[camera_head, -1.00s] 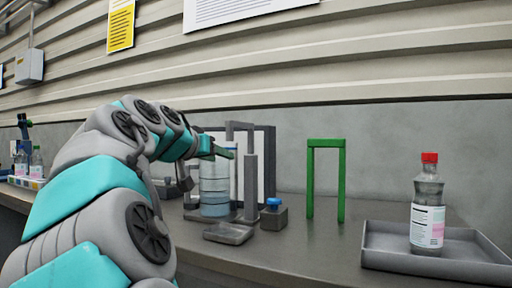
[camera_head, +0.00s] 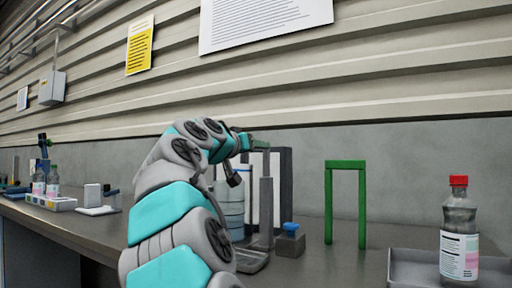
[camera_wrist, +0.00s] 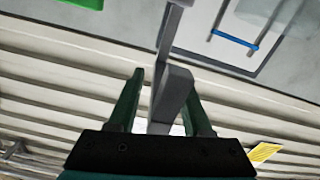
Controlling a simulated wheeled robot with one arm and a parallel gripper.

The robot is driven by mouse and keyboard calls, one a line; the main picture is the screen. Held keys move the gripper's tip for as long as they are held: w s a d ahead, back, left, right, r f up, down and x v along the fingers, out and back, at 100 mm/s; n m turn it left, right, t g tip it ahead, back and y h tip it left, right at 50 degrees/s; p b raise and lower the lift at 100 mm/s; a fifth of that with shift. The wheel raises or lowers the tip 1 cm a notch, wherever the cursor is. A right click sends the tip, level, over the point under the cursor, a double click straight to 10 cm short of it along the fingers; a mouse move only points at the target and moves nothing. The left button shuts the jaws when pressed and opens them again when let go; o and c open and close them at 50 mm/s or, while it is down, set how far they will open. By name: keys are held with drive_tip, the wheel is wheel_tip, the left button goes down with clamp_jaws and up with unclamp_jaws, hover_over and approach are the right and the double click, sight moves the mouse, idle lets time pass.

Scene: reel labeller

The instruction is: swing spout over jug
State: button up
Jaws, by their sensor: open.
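The bluish clear jug (camera_head: 230,212) stands on the bench, partly hidden behind my arm. Right of it is a grey upright post (camera_head: 266,210) of a stand, with a grey frame (camera_head: 286,172) behind. I cannot tell the spout's full shape in the head view. My gripper (camera_head: 248,143) is high beside the top of the post, above the jug's level. In the wrist view my gripper (camera_wrist: 163,80) has its two dark green fingers apart. A grey bar (camera_wrist: 173,95), likely the spout, lies between them. I see gaps and cannot tell any contact.
A small box with a blue button (camera_head: 290,240) and a shallow grey dish (camera_head: 252,262) are near the stand. A green arch (camera_head: 328,205) stands to the right. A red-capped bottle (camera_head: 459,230) stands in a grey tray (camera_head: 405,265). Bench between arch and tray is clear.

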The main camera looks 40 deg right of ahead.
drive_tip(key=shift+w+d, duration=0.1)
drive_tip(key=shift+d, duration=0.1)
drive_tip(key=shift+c, duration=0.3)
clamp_jaws()
idle(1.0)
